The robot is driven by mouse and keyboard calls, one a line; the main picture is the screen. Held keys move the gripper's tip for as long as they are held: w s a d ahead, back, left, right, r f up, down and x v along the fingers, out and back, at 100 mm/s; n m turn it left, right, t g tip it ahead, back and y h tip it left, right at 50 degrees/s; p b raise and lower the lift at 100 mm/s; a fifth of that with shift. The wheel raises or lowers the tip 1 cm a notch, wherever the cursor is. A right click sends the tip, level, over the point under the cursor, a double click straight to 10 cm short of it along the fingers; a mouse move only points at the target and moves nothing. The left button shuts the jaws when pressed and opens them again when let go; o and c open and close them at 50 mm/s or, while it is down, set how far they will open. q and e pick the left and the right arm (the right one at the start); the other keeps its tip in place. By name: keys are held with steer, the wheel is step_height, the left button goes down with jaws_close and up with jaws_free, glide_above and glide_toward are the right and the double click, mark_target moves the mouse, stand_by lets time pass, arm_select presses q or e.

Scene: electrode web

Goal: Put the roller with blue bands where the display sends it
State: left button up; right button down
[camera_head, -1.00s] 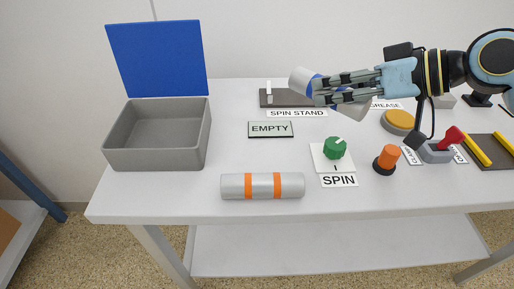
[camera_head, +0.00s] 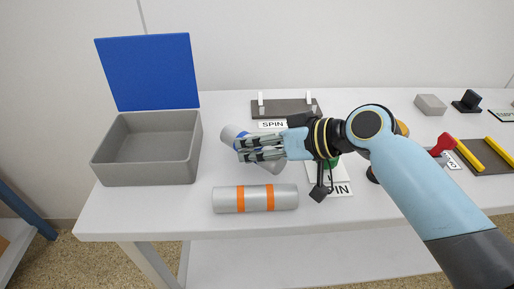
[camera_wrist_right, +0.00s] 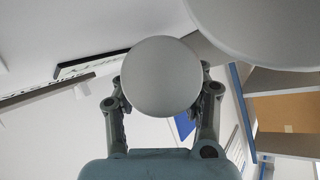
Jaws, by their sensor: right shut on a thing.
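My right gripper (camera_head: 240,149) is shut on the roller with blue bands (camera_head: 231,134). It holds the roller tilted above the table, behind the orange-banded roller (camera_head: 227,199). In the right wrist view the held roller's round grey end (camera_wrist_right: 162,77) sits between the fingers. The spin stand (camera_head: 283,107) with two pale uprights is empty at the back. My left gripper is not in view.
A red-handled lever (camera_head: 442,145) and yellow rails (camera_head: 484,153) are at the right. Bare table lies between the bin and the spin stand.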

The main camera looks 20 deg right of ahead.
steer(key=shift+f, duration=0.45)
steer(key=shift+r, duration=0.1)
